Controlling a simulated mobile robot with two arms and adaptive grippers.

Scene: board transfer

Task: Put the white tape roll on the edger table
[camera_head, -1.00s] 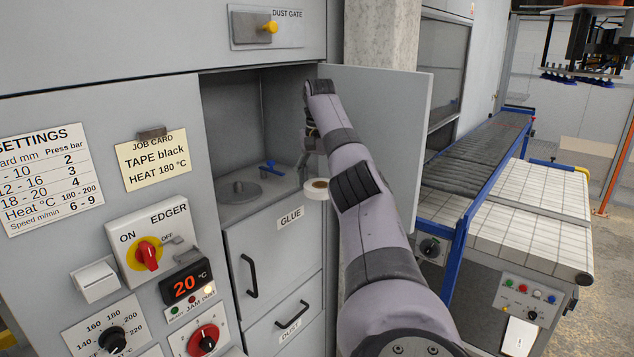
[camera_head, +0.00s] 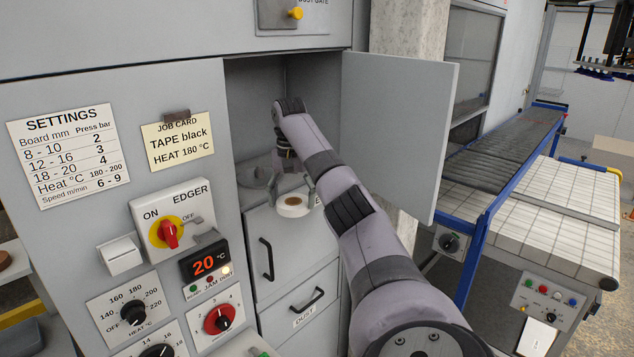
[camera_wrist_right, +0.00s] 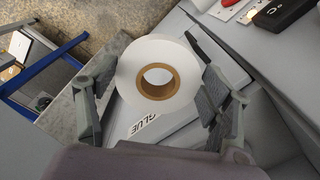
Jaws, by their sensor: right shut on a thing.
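The white tape roll (camera_head: 293,205) has a brown core and is held in front of the grey cabinet, over the GLUE label. In the right wrist view, the roll (camera_wrist_right: 130,70) sits between the two fingers of my right gripper (camera_wrist_right: 158,95), which is shut on it. In the head view, my right gripper (camera_head: 296,190) is just outside the open compartment, partly hidden by its own wrist. I cannot tell which surface is the edger table; a pale ledge (camera_head: 14,290) shows at the far left edge. My left gripper is not in view.
The open cabinet door (camera_head: 400,130) stands right of my right arm. The compartment (camera_head: 250,110) holds a round grey plate (camera_head: 256,175). The edger control panel (camera_head: 172,225) is to the left. A brown disc (camera_head: 12,263) lies at the left edge. A conveyor (camera_head: 510,150) is at right.

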